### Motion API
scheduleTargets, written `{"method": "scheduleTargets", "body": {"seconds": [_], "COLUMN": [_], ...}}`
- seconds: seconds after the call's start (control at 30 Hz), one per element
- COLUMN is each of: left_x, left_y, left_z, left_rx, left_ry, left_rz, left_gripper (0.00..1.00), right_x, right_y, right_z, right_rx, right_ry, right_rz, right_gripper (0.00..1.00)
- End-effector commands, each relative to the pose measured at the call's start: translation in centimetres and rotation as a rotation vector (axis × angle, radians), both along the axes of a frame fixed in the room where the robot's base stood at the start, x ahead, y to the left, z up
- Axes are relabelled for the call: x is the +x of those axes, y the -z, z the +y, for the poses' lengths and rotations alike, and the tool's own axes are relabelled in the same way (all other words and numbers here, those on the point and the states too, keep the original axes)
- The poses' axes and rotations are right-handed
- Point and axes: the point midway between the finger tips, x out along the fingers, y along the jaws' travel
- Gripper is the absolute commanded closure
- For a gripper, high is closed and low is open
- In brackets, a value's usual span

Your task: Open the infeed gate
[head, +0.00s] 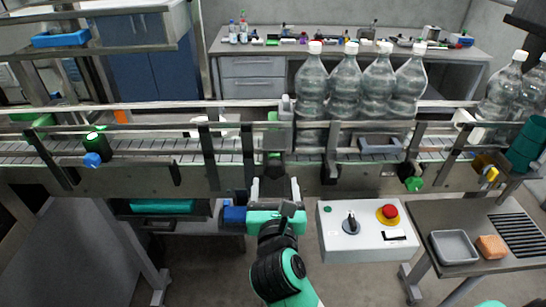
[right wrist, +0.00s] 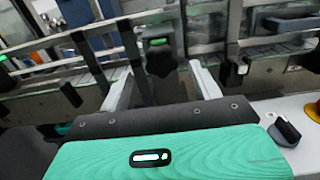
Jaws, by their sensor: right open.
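The infeed gate appears to be the upright grey piece (head: 286,108) with a green part (head: 272,137) beside it, at the conveyor (head: 110,178) in the middle of the head view. Several clear bottles with white caps (head: 343,85) stand on the belt just right of it. In the right wrist view, the green part (right wrist: 157,42) shows above a dark knob (right wrist: 160,60). My right gripper (head: 275,187) is open and empty in front of the conveyor's near side. Its fingers (right wrist: 160,72) stand on either side of the dark knob in the wrist view; contact cannot be told. My left gripper is not in view.
A control box (head: 367,243) with a red button (head: 389,211) and a dark switch stands right of my right gripper. A side table (head: 480,262) holds a grey tray and an orange-brown block. Rails and dark brackets line the conveyor. A bench (head: 253,75) stands behind.

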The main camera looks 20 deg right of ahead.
Motion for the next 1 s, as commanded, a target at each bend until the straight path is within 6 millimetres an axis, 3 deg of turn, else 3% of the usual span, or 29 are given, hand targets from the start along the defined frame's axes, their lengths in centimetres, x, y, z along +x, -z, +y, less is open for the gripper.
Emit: {"method": "scheduleTargets", "body": {"seconds": [0.2, 0.4, 0.83, 1.0], "left_x": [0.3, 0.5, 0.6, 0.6], "left_y": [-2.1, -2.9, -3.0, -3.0], "left_z": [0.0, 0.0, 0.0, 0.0], "left_rx": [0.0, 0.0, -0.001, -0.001], "left_ry": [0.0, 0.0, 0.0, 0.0], "left_rz": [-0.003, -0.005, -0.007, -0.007], "left_gripper": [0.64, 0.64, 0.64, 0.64], "right_x": [4.5, 7.1, 8.0, 8.0], "right_y": [-0.4, -0.2, 0.0, 0.0], "right_z": [-1.3, -2.0, -2.3, -2.3], "right_rx": [-0.004, -0.003, -0.002, -0.002], "right_ry": [0.001, 0.0, 0.0, 0.0], "right_rz": [0.0, 0.0, 0.001, 0.001], "right_gripper": [0.35, 0.35, 0.35, 0.69]}}
